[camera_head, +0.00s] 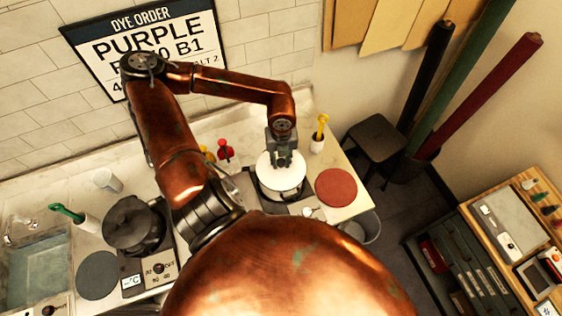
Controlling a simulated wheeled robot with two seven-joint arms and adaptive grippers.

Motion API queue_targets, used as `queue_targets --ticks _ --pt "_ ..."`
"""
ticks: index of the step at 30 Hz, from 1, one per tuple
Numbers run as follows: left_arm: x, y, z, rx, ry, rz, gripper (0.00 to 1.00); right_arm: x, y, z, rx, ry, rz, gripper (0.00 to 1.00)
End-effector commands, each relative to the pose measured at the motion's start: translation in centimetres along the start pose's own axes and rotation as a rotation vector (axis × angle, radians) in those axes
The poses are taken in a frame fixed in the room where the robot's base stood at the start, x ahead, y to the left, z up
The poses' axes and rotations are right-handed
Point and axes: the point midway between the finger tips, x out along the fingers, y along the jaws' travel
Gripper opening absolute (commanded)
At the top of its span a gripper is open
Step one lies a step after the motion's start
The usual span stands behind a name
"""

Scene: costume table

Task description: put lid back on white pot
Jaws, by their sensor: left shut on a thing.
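A white round lid (281,176) shows below my left gripper (284,160), which points down and is shut on it near the middle; the fingers hide the grip itself. The white pot (264,193) is directly under the lid on a dark burner, mostly covered by it, with only a bit of its side showing. I cannot tell from this steep angle whether the lid touches the pot's rim or hangs just above it. My right gripper is not in view.
A red round mat (336,187) lies right of the pot. A white cup (317,146) with a yellow tool stands behind it. Small red bottles (226,150) stand left of the pot. A dark pot (133,226) stands further left, near a grey round mat (97,275).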

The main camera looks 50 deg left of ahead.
Motion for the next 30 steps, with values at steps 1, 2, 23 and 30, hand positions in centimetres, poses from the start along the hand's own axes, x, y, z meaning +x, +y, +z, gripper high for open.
queue_targets --ticks 1,2,23,30 --pt "0.02 0.00 0.01 0.000 0.000 0.000 0.00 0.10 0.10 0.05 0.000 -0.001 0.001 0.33" --pt "0.00 0.00 0.00 0.000 0.000 0.000 0.00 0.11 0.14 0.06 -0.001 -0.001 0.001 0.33" --pt "0.05 0.03 0.03 0.000 -0.001 0.001 0.00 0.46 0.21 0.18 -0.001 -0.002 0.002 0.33" --pt "0.03 0.05 0.05 0.000 -0.001 0.001 0.00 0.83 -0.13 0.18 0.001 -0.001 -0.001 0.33"
